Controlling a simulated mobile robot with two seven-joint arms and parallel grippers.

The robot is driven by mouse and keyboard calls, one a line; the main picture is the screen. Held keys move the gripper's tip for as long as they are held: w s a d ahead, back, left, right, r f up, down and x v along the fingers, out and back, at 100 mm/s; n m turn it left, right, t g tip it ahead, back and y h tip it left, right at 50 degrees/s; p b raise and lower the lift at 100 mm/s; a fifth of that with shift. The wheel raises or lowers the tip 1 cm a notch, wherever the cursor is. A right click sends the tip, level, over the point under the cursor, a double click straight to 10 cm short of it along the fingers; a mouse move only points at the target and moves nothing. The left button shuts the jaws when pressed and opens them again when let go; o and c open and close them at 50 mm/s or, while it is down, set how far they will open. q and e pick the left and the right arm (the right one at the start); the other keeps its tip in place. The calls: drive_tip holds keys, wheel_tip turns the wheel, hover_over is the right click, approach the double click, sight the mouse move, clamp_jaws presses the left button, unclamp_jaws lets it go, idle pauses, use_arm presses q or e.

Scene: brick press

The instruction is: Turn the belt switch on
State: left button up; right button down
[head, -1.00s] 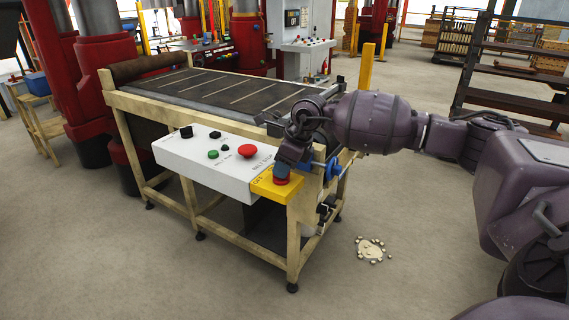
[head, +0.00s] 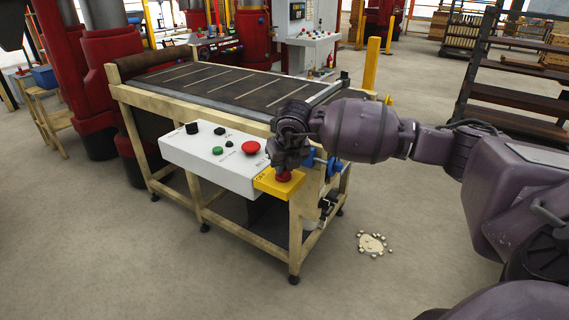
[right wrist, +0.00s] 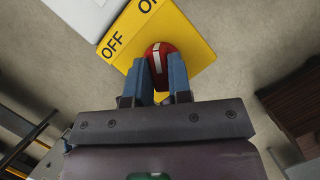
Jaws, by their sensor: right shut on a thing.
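The belt switch is a red rotary knob (head: 284,176) on a yellow plate (head: 274,186) at the right end of the white control box. In the right wrist view the knob (right wrist: 158,50) has a white mark running up the picture, and the yellow plate (right wrist: 192,35) carries the word OFF and a partly cut-off ON label. My right gripper (head: 286,166) is above the plate. In the right wrist view its two blue fingers (right wrist: 157,80) are shut on the knob, one on each side. My left gripper is out of view.
The white control box (head: 188,160) with a red button (head: 250,147), a green button (head: 217,151) and black switches is on the front of the belt table (head: 180,105). Blue parts (head: 322,165) are close right of my gripper. Open floor lies in front.

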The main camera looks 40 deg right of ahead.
drive_tip(key=shift+m+h, duration=0.4)
drive_tip(key=shift+m, duration=0.6)
drive_tip(key=c, duration=1)
unclamp_jaws()
drive_tip(key=shift+c, duration=0.2)
drive_tip(key=shift+r, duration=0.1)
drive_tip(key=v, duration=1)
drive_tip(key=shift+r, duration=0.3)
drive_tip(key=shift+a, duration=0.1)
